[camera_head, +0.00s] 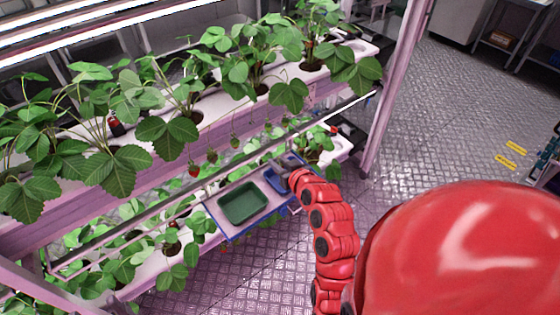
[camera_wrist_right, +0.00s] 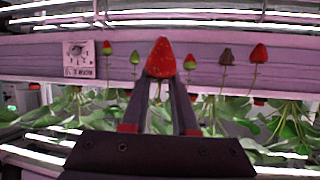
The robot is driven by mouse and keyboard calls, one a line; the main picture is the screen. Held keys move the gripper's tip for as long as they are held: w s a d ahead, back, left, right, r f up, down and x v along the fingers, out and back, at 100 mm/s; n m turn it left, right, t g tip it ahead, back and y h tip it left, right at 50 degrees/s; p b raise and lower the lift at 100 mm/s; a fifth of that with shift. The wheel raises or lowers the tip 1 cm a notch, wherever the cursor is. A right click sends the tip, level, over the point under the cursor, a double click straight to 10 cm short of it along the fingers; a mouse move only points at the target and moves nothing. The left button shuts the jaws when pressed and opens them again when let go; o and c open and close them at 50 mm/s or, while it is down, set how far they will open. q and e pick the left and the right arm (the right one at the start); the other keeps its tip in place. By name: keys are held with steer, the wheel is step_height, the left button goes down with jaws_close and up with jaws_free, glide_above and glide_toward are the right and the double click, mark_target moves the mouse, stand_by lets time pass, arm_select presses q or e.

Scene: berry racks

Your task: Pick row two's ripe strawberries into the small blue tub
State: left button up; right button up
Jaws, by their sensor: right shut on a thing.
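My right gripper (camera_wrist_right: 161,78) is shut on a ripe red strawberry (camera_wrist_right: 161,57), held point up at the fingertips in the wrist view. Behind it, a red berry (camera_wrist_right: 259,54) hangs at the right on its stem. A part-red, part-green berry (camera_wrist_right: 108,46), a green berry (camera_wrist_right: 134,58), another part-green berry (camera_wrist_right: 190,62) and a dark brown berry (camera_wrist_right: 226,57) hang in the same row. In the head view my red right arm reaches to the small blue tub (camera_head: 274,181), where its hand partly hides the tub. My left gripper is not in view.
A blue-rimmed tray (camera_head: 226,236) carries the blue tub and a larger green tub (camera_head: 243,204). Leafy plants fill the upper shelf (camera_head: 75,206) and a lower one. A red berry (camera_head: 193,171) hangs below the upper shelf. A pink post (camera_head: 396,85) stands right; floor beyond is open.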

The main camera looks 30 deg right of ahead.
stand_by(0.3)
steer(key=shift+s+f, duration=0.1)
steer(key=shift+s, duration=0.15)
steer(key=shift+s+d+b, duration=0.15)
steer(key=shift+s+b, duration=0.6)
steer(key=shift+s, duration=0.05)
steer(key=s, duration=0.3)
steer(key=shift+d, duration=0.1)
steer(key=shift+w, duration=0.1)
